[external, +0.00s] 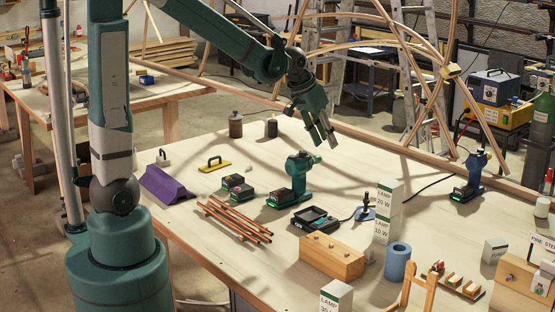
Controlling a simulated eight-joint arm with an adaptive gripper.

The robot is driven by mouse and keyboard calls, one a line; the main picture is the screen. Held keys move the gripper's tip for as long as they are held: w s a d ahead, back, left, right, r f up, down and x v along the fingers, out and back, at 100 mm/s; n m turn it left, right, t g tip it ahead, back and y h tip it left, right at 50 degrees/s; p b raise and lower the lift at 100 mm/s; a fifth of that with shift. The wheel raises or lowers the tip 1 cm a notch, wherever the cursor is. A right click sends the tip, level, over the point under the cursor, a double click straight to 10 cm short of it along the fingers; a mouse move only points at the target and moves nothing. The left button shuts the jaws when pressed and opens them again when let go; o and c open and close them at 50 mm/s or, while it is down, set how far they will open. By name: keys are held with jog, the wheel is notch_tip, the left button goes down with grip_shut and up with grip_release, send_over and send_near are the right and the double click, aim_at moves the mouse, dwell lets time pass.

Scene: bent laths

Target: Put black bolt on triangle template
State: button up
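My gripper (324,138) hangs above the back part of the workbench, pointing down and to the right. Its fingers look spread, with nothing visible between them. I cannot make out a black bolt with certainty at this size. I cannot clearly identify a triangle template either. A purple block with a ridged, wedge-like shape (166,186) lies at the left edge of the bench, well away from my gripper. A small blue-based piece with a black upright top (366,208) stands right of the bench's middle.
A green drill (296,180) stands below my gripper. Copper-coloured rods (235,219), a black tray (314,219), a wooden block (332,258), lamp boxes (387,210) and a blue cylinder (397,262) crowd the front. Dark canisters (235,125) stand at the back; bare bench lies right of my gripper.

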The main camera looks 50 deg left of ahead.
jog(key=s+a+r, duration=0.1)
jog(key=s+a, duration=0.1)
jog(key=s, duration=0.7)
jog(key=s+a+r+t, duration=0.1)
jog(key=s+r, duration=0.1)
jog(key=s, duration=0.8)
jog(key=s+a+r+n, duration=0.1)
jog(key=s+a+r, duration=0.1)
jog(key=s, duration=0.8)
jog(key=shift+s+a+t+y, duration=0.25)
jog(key=shift+a+t+y, duration=0.05)
jog(key=shift+a+t, duration=0.1)
